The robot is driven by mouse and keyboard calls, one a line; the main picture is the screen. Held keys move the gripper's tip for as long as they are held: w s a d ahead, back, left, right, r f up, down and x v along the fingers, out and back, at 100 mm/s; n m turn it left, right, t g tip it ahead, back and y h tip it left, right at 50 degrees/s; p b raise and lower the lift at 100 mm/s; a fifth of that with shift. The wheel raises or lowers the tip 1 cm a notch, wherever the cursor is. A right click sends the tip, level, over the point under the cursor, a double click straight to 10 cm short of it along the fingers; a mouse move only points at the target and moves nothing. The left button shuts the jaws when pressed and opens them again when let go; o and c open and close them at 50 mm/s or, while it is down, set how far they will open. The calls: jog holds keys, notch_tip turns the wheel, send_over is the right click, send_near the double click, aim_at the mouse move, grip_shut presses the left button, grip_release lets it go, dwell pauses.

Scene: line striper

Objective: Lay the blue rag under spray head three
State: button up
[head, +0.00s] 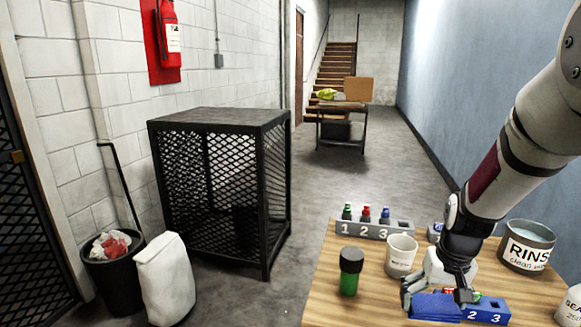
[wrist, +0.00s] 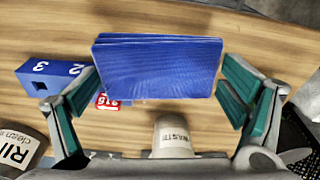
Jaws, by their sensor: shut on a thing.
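The blue rag (head: 435,306), a folded stack, is between the fingers of my gripper (head: 437,287). In the wrist view the rag (wrist: 158,68) spans from one teal fingertip to the other, with my gripper (wrist: 160,88) shut on it. The blue block (head: 488,311) numbered 2 and 3 is beside the rag; its other end is hidden. It also shows in the wrist view (wrist: 52,75). A grey rack (head: 375,231) marked 1, 2, 3 holds green, red and blue-topped pieces. I cannot tell whether the rag touches the table.
On the wooden table (head: 338,277) stand a green bottle with a black cap (head: 349,271), a white waste cup (head: 400,255) and a rinse bucket (head: 527,246). A red-labelled item (wrist: 106,102) shows by the rag. A black mesh cage (head: 218,185) stands beyond the table.

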jog(key=n+p, duration=0.2)
send_over(376, 318)
jog(key=s+a, duration=0.2)
jog(key=s, duration=0.2)
notch_tip(376, 318, down, 5)
jog(key=shift+r, duration=0.1)
